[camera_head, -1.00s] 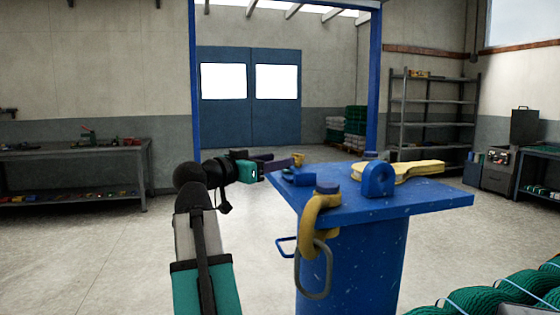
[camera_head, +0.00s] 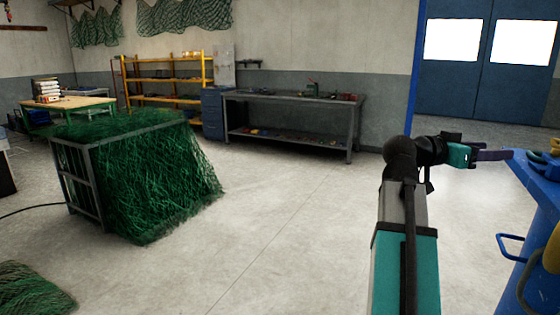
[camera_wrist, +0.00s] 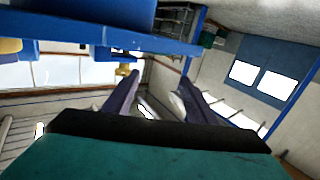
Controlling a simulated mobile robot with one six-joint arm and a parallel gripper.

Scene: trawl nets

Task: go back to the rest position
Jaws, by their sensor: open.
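My gripper (camera_head: 494,155) is at the end of my arm on the right of the head view, level with the top of a blue pedestal (camera_head: 525,262) and close to its left edge. In the wrist view my gripper (camera_wrist: 158,92) shows two dark fingers apart with nothing held between them. The blue pedestal top (camera_wrist: 150,42) crosses the upper part of that view. In the head view the pedestal is cut off by the right edge, and most of what stands on it is out of view.
A green net (camera_head: 160,175) hangs over a metal frame on the left. Another net (camera_head: 30,290) lies at the lower left. A grey workbench (camera_head: 295,100) and a yellow shelf (camera_head: 165,75) stand along the back wall. The middle floor is clear.

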